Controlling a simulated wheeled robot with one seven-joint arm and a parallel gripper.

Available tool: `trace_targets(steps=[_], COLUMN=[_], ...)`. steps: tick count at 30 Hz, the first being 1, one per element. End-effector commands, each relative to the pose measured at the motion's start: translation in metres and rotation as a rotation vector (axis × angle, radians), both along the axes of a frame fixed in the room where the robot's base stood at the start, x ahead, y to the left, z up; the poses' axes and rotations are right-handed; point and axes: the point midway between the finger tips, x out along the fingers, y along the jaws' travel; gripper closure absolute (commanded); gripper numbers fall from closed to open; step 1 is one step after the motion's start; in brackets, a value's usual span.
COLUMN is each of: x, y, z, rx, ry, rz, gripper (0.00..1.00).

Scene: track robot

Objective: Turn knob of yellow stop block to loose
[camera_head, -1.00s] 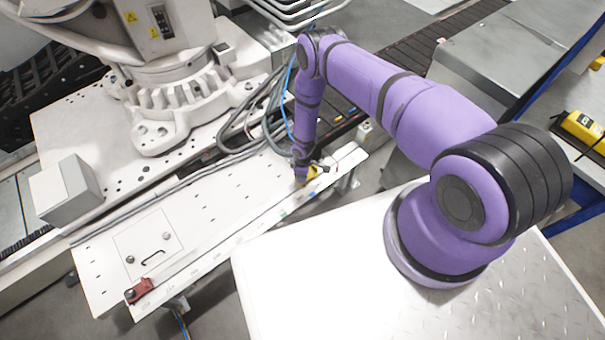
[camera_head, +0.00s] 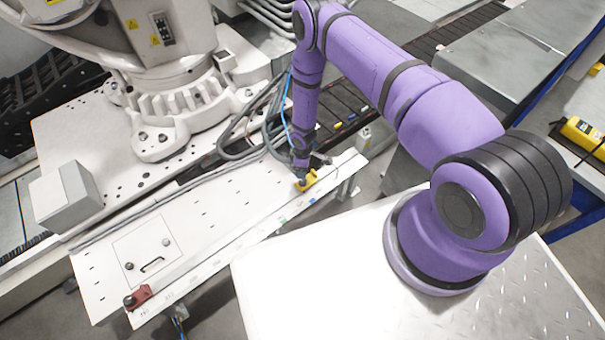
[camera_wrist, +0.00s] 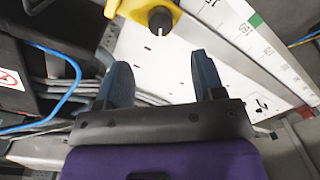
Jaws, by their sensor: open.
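The yellow stop block (camera_head: 306,181) sits on the white plate near its right end in the head view. In the wrist view the yellow stop block (camera_wrist: 146,11) is at the top, partly cut off by the frame edge. Its black knob (camera_wrist: 160,20) carries a light pointer line. My gripper (camera_wrist: 162,75) is open and empty, its two blue-grey fingers spread apart. The knob lies beyond the fingertips and roughly between them in the picture, not gripped. In the head view my gripper (camera_head: 301,168) is just above the block, and its fingers are hard to make out.
The white plate (camera_head: 215,215) has a ruler-like strip along its front edge, with a red block (camera_head: 138,297) at the far left end. Grey hoses and a blue cable (camera_wrist: 70,75) run close beside my gripper. A large white machine (camera_head: 165,80) stands behind.

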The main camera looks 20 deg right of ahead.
Motion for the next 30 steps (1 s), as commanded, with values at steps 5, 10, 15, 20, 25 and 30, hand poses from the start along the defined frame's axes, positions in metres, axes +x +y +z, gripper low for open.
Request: trace_targets(steps=[5,10,15,20,25,30], x=[0.001,0.0,0.001,0.001,0.002,0.022], y=[0.0,0.0,0.0,0.0,0.0,-0.003], z=[0.016,0.019,0.019,0.019,0.021,0.052], rx=[0.0,0.0,0.0,0.0,0.0,-0.012], ry=[0.0,0.0,0.0,0.0,-0.001,-0.023], rz=[0.0,0.0,0.0,0.0,-0.001,-0.025], gripper=[0.38,0.38,0.38,0.38,0.38,0.38])
